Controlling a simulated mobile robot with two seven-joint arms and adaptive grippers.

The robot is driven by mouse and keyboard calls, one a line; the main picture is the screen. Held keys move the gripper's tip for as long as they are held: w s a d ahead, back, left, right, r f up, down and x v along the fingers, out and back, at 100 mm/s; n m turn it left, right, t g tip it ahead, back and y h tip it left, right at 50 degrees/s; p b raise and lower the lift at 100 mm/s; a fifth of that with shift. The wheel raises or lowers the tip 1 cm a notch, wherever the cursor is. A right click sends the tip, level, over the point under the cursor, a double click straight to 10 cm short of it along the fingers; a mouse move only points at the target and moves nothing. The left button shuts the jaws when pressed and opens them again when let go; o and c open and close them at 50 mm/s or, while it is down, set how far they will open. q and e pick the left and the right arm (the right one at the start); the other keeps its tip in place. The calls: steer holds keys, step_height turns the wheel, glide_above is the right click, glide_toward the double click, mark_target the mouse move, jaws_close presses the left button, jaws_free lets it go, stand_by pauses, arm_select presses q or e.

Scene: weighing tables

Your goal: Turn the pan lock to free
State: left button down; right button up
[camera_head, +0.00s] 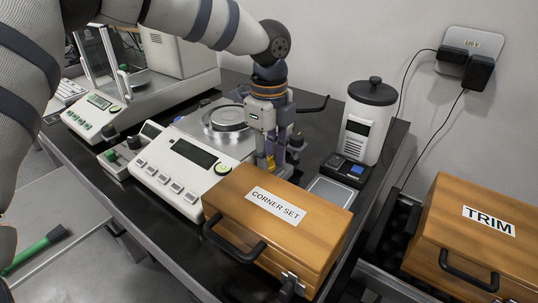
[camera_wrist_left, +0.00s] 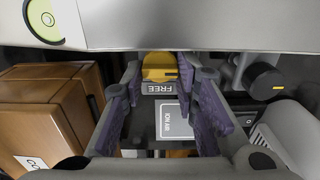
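The pan lock is a yellow knob (camera_wrist_left: 160,66) on the side of the white balance (camera_head: 183,160), with a dark mark on its face. A grey plate reading FREE (camera_wrist_left: 158,88) sits directly beside the knob, upside down in the left wrist view. My left gripper (camera_wrist_left: 162,76) has its two purple-padded fingers on either side of the knob, with narrow gaps seeming to show. In the head view my left gripper (camera_head: 266,160) points down between the balance and the wooden CORNER SET case (camera_head: 240,190). It hides the lock there. My right gripper is not in view.
The CORNER SET case stands close in front of my left gripper. A small black scale (camera_head: 350,169) and a white canister with a black lid (camera_head: 368,122) stand to the right. A TRIM case (camera_head: 455,215) is at far right. A dark knob (camera_wrist_left: 266,82) is near the lock.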

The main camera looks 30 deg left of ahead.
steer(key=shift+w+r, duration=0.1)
arm_select(q)
steer(key=shift+s+r+m+p, duration=0.15)
steer(key=shift+m+p, duration=0.35)
steer(key=shift+m, duration=0.6)
steer(key=shift+m+p, duration=0.4)
steer(key=shift+m, duration=1.4)
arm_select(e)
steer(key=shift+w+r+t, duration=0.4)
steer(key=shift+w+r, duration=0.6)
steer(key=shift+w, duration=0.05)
arm_select(q)
steer(key=shift+f, duration=0.2)
steer(key=c, duration=1.2)
jaws_free()
steer(key=shift+c, duration=0.2)
